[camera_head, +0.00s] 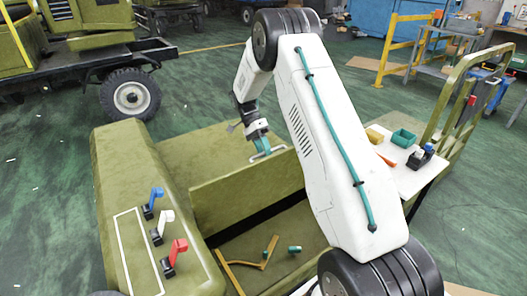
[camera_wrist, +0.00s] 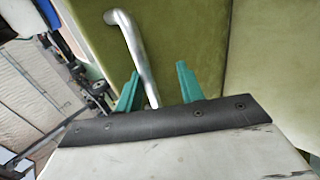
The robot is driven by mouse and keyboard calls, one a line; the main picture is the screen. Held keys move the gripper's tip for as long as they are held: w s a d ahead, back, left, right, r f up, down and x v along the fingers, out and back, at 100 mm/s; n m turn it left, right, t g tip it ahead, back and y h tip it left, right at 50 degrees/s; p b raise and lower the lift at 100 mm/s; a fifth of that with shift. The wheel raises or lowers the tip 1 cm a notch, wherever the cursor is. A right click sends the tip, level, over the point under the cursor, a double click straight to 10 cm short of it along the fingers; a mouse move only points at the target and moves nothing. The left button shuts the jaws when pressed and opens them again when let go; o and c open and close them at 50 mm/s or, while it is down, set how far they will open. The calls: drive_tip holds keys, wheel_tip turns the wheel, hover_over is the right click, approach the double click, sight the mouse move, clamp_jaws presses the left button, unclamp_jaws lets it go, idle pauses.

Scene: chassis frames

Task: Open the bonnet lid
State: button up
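The bonnet is a large olive-green body in the head view. A flat olive lid surface (camera_head: 212,155) lies behind an upright olive panel (camera_head: 245,188), with a dark gap below that panel. I cannot tell how far the lid is raised. A pale metal handle (camera_head: 268,153) sits near the panel's top edge; it also shows as a bent bar in the wrist view (camera_wrist: 132,48). My gripper (camera_head: 258,142) is at the handle. In the wrist view, its teal fingers (camera_wrist: 157,88) stand apart on either side of the bar, with gaps visible. The bar's lower end is hidden by my gripper body.
Blue, white and red levers (camera_head: 163,222) stand on the left green hood. A tan bracket (camera_head: 247,262) and teal cylinder (camera_head: 295,249) lie in the front recess. A white side table (camera_head: 400,172) holds small bins at right. A wheeled vehicle (camera_head: 130,95) stands behind.

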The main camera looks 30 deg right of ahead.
drive_tip(key=shift+r, duration=0.1)
idle(0.4)
drive_tip(key=v, duration=0.7)
drive_tip(key=shift+w+r, duration=0.25)
idle(0.3)
drive_tip(key=s+a+r+n+t, duration=0.3)
drive_tip(key=s+a+r+n, duration=0.2)
drive_tip(key=s, duration=0.8)
drive_tip(key=s+a+r+n+t, duration=0.3)
drive_tip(key=s+a+r+n, duration=0.3)
drive_tip(key=s, duration=0.7)
drive_tip(key=s+a+r+n+t, duration=0.4)
drive_tip(key=s+a+r+n, duration=0.2)
drive_tip(key=s, duration=0.8)
drive_tip(key=shift+r+n, duration=0.5)
drive_tip(key=shift+r, duration=0.2)
